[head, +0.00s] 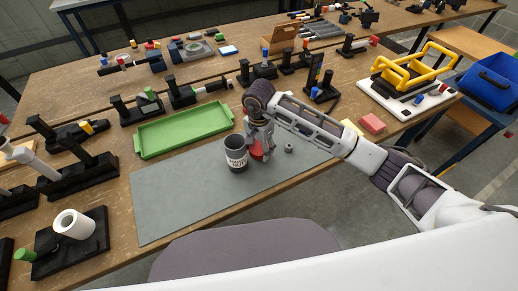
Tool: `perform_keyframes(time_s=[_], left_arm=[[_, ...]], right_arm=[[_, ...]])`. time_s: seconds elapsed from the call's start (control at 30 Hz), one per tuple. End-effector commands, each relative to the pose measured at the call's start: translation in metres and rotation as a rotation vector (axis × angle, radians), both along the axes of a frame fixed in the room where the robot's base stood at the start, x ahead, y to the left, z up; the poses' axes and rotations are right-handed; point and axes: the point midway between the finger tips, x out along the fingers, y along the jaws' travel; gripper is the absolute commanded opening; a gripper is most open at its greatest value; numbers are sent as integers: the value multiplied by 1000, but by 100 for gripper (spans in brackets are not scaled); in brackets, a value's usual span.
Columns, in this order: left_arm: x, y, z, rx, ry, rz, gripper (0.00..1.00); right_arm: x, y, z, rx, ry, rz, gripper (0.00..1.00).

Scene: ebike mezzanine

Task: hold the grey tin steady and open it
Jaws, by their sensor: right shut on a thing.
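A dark grey cylindrical container (236,158) with a pale lettered band stands upright on the grey mat; it looks like the grey tin. Its top looks dark, and I cannot tell whether a lid is on it. My right gripper (261,150) points down just right of the container. It is shut on a red thing (256,153), which is mostly hidden by the fingers. I cannot tell whether the red thing touches the container. My left gripper is not in view.
A small grey round piece (289,148) lies on the grey mat (175,200), right of the gripper. A green tray (185,131) lies behind the mat. A white roll on a black stand (75,225) is at left. The mat's front left is clear.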

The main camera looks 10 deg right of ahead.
Motion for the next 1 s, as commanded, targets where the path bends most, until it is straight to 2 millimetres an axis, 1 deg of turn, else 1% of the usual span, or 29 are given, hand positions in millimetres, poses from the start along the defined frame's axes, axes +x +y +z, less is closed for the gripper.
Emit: perform_keyframes(time_s=[0.1,0.2,0.67,0.7,0.87,1.0], left_arm=[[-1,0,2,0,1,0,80],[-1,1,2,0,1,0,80],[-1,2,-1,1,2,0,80],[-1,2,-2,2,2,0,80],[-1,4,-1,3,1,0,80],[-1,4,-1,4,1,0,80]], right_arm=[[-1,0,-10,0,3,0,33],[0,0,-13,0,0,0,33],[0,0,-16,0,0,1,33],[0,0,-17,0,0,1,63],[0,0,-16,0,0,1,84],[0,0,-16,0,0,1,84]])
